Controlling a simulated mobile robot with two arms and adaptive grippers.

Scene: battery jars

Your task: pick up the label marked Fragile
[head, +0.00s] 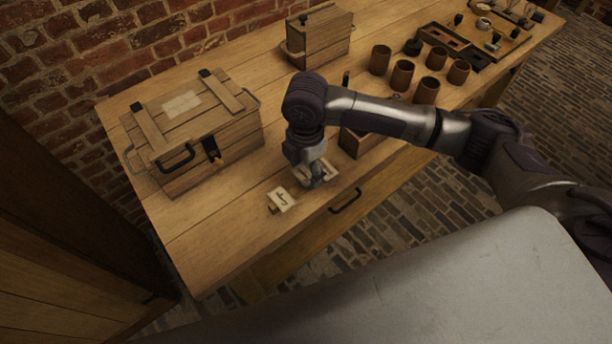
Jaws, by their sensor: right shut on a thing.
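My right gripper (316,182) points down at the front edge of the wooden table and is shut on a pale label (330,171). The fingers hide much of this label, and I cannot read its marking. Another pale label (282,199) with a dark symbol lies just left of the gripper, on or against a small wooden piece. I cannot make out the word Fragile on either. My left gripper is not in view.
A large wooden chest (235,135) with a pale patch on its lid stands at the left. A smaller wooden box (325,40) stands behind my arm. Several brown jars (380,60) and a tool tray (508,45) are at the right. The table's front left (205,245) is clear.

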